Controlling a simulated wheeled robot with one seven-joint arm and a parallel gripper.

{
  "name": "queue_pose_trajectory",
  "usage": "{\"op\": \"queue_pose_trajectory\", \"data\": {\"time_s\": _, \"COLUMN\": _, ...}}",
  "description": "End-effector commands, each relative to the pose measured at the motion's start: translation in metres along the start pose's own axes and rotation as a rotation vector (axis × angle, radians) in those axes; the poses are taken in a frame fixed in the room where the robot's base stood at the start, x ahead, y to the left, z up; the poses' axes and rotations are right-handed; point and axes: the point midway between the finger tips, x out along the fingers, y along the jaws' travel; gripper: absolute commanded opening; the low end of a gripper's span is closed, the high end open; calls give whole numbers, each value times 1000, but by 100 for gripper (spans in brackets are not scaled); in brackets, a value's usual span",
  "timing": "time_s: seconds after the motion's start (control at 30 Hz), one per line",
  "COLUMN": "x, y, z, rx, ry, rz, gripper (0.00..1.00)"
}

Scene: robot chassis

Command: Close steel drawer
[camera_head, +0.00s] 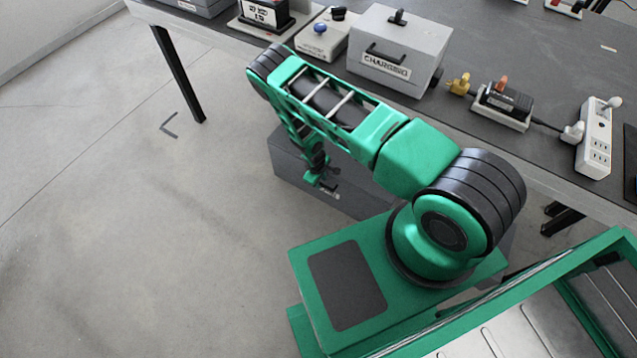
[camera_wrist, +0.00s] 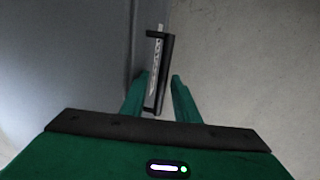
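The steel drawer (camera_head: 290,165) is a grey metal box low beneath the table's front edge, standing out past the edge. My arm hides part of it in the head view. In the wrist view its grey face (camera_wrist: 95,55) fills the left side. A black bar handle (camera_wrist: 165,65) with a pale label beside it stands on that face. My gripper (camera_wrist: 158,77) is open, with one green finger on each side of the handle's lower part. Gaps show in the picture, but I cannot tell whether either finger touches it. In the head view my gripper (camera_head: 318,178) is at the drawer's front.
The table (camera_head: 470,140) above carries a grey box labelled CHARGING (camera_head: 395,50), a power strip (camera_head: 594,140) and a black device with plugs (camera_head: 503,103). A dark table leg (camera_head: 180,75) stands to the left. The floor (camera_head: 110,220) at left is clear.

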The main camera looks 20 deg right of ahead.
Motion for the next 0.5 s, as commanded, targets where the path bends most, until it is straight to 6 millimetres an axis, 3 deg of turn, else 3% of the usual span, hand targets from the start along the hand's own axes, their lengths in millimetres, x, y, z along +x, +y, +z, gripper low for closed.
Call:
{"op": "queue_pose_trajectory", "data": {"time_s": 0.27, "x": -10, "y": 2, "z": -1, "rx": 0, "ry": 1, "rz": 2, "gripper": 31}}
{"op": "queue_pose_trajectory", "data": {"time_s": 0.5, "x": -50, "y": 0, "z": -2, "rx": 0, "ry": 2, "rz": 0, "gripper": 31}}
